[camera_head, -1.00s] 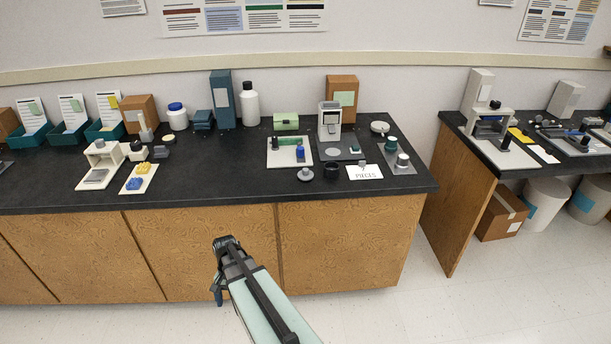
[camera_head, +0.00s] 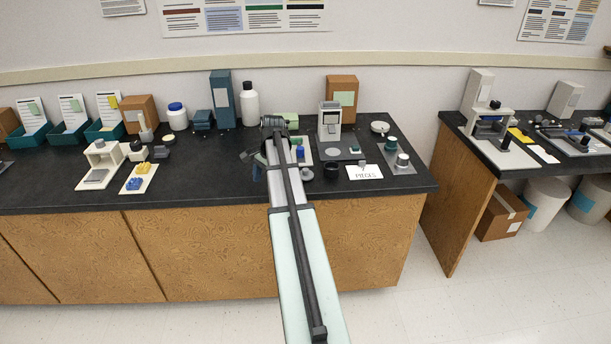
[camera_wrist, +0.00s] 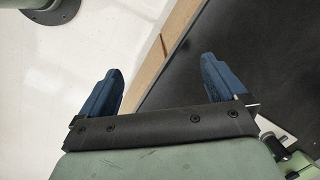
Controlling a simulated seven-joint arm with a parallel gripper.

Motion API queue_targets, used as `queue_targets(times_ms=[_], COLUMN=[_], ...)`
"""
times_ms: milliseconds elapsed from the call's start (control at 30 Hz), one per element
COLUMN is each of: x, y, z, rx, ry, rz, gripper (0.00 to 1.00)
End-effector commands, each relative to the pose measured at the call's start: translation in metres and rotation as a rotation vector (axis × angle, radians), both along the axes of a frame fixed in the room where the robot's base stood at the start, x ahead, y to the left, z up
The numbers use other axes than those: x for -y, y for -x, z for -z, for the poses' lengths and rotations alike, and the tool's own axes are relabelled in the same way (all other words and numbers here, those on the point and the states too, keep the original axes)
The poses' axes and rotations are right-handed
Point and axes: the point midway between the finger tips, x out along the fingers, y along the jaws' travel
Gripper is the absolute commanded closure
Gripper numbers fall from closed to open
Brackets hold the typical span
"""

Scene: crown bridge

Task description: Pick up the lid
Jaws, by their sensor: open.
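A small grey round lid with a knob (camera_head: 306,173) lies on the black counter, just left of a black open cup (camera_head: 331,171). My gripper (camera_head: 249,164) is over the counter's front part, to the left of the lid, and partly hidden by my arm in the head view. In the wrist view, my gripper (camera_wrist: 161,65) has its two blue fingers wide apart with nothing between them. The lid is not seen between the fingers there.
A white card marked PIECES (camera_head: 364,172) lies right of the cup. A press-like stand (camera_head: 330,120) is behind it. My arm partly covers a white board (camera_head: 306,152). A yellow-and-blue sample plate (camera_head: 139,179) lies to the left. The wrist view shows the wooden counter edge (camera_wrist: 150,65) and floor.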

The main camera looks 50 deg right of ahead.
Motion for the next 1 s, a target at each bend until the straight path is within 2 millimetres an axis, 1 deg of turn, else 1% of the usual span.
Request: queue_targets(times_ms=[33,67,100,200,300,333,433,533,633,833,1000], x=[0.035,0.053,0.079,0.125,0.155,0.162,0.174,0.177,0.176,0.176,0.176], y=[-0.005,-0.006,-0.005,0.001,0.007,0.009,0.013,0.015,0.016,0.016,0.015], z=[-0.021,-0.032,-0.046,-0.069,-0.084,-0.087,-0.093,-0.087,-0.073,-0.038,-0.017], rx=[0.002,-0.001,-0.009,-0.031,-0.05,-0.054,-0.065,-0.07,-0.07,-0.069,-0.068], ry=[0.023,0.037,0.059,0.1,0.129,0.134,0.146,0.149,0.149,0.148,0.149], rz=[0.013,0.014,0.009,-0.015,-0.039,-0.044,-0.056,-0.061,-0.062,-0.062,-0.061], gripper=[0.02,0.02,0.02,0.02,0.02,0.02,0.02,0.02,0.02,0.02,0.02])
